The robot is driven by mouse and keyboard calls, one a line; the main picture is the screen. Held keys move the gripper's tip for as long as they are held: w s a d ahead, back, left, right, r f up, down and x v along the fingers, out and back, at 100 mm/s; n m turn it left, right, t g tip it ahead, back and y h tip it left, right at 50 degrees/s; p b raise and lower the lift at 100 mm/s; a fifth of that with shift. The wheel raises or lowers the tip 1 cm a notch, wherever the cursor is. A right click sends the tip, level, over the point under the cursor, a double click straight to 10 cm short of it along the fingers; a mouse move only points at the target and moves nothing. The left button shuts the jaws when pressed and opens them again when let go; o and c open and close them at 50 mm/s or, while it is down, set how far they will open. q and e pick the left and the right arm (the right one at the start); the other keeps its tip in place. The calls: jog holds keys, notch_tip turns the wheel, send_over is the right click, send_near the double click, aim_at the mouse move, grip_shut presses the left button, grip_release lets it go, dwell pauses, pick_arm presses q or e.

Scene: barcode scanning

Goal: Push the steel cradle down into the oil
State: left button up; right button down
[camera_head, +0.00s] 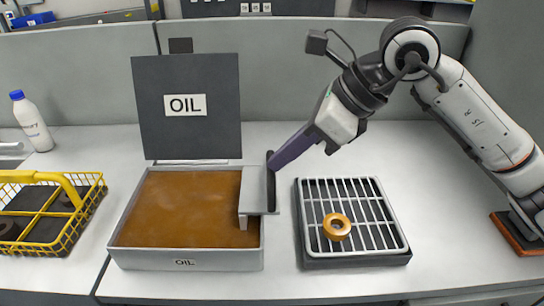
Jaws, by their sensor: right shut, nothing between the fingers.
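The oil tank (190,261) is a grey box labelled OIL, holding brown oil (185,205) with a flat, visible surface. A bent grey steel piece, which looks like the cradle (254,188), sits at the tank's right end and overlaps its right wall. Any part of it under the oil is hidden. My right gripper (272,165) comes in from the upper right, its shut, empty fingers at the upper end of the steel piece. I cannot tell whether they touch it. My left gripper is out of view.
A dark tray with a white grid rack (370,195) stands right of the tank, with an orange-brown ring (337,227) on it. A yellow wire basket (95,200) and white bottle (32,120) are at the left. An upright dark OIL panel (188,75) stands behind the tank.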

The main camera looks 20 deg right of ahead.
jog(key=shift+s+d+r, duration=0.25)
jog(key=shift+s+d, duration=0.15)
jog(key=shift+d, duration=0.15)
jog(key=shift+s+d+r, duration=0.2)
jog(key=shift+s+d, duration=0.2)
jog(key=shift+d, duration=0.15)
jog(key=v, duration=1)
dwell(0.3)
